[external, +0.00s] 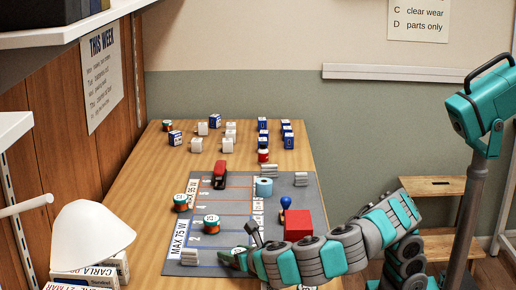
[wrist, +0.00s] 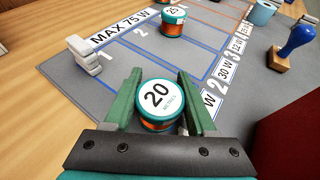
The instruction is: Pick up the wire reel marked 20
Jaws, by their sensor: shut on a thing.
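The wire reel marked 20 (wrist: 157,101) has a white top label, a teal rim and orange wire. In the wrist view it sits between the two green fingers of my gripper (wrist: 160,105), which is shut on it. In the external view my gripper (external: 238,259) is at the front of the grey mat (external: 205,261), and the reel is mostly hidden there. I cannot tell whether the reel touches the mat.
A third reel (external: 180,202) stands at the mat's left edge. White stacked pieces (external: 189,257) lie left of my gripper. A blue-handled stamp (external: 286,202) and a red box (external: 298,224) stand to the right. Small white and blue boxes fill the table's back.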

